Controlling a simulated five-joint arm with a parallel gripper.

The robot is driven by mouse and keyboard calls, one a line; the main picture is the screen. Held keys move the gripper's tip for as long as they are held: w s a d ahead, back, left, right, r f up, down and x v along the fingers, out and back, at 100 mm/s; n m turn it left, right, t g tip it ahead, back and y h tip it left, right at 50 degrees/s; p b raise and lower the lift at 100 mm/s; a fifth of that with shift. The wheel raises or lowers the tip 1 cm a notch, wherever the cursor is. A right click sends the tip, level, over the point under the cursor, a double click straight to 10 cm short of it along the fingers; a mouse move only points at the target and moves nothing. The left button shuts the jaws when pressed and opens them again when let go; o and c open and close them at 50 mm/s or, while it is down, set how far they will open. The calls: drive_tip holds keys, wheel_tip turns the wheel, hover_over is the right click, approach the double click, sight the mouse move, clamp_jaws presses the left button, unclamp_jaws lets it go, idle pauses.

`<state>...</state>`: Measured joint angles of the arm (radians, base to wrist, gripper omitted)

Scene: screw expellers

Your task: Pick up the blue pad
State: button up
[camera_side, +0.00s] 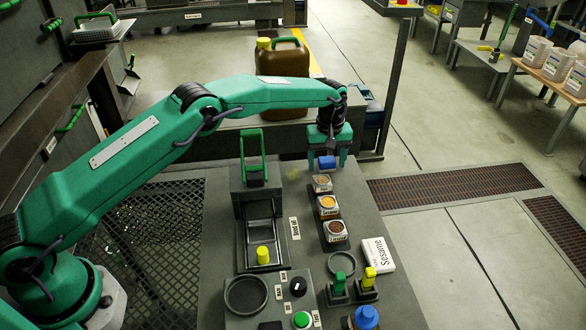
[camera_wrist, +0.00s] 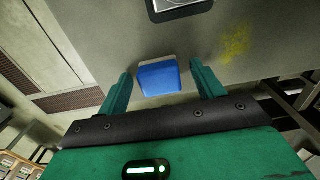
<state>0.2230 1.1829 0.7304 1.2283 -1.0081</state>
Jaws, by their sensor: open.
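The blue pad (camera_side: 327,162) lies at the far end of the grey work table, just beyond a row of small sample containers. In the wrist view the blue pad (camera_wrist: 159,78) is a small rounded block on the grey table top. My gripper (camera_side: 327,163) points down over it in the side view. In the wrist view my gripper (camera_wrist: 162,92) is open, with one green finger on each side of the pad. There is visible space between the pad and both fingers. Whether the fingertips reach down to the table is unclear.
Sample containers (camera_side: 328,206) stand in a row just in front of the pad. A chute with a green handle (camera_side: 253,145) stands to the left. A white Sesame card (camera_side: 377,254), green and yellow levers and buttons are nearer. A yellow stain (camera_wrist: 235,43) marks clear table.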

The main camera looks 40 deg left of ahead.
sight(327, 159)
drive_tip(key=c, duration=1.1)
drive_tip(key=shift+o, duration=0.2)
drive_tip(key=shift+r, duration=0.7)
wheel_tip(327, 159, up, 3)
drive_tip(key=shift+f, duration=0.1)
drive_tip(key=s+d+r, duration=0.6)
drive_tip(key=s+d, duration=0.2)
drive_tip(key=shift+d+r, duration=0.25)
drive_tip(key=shift+r, duration=0.15)
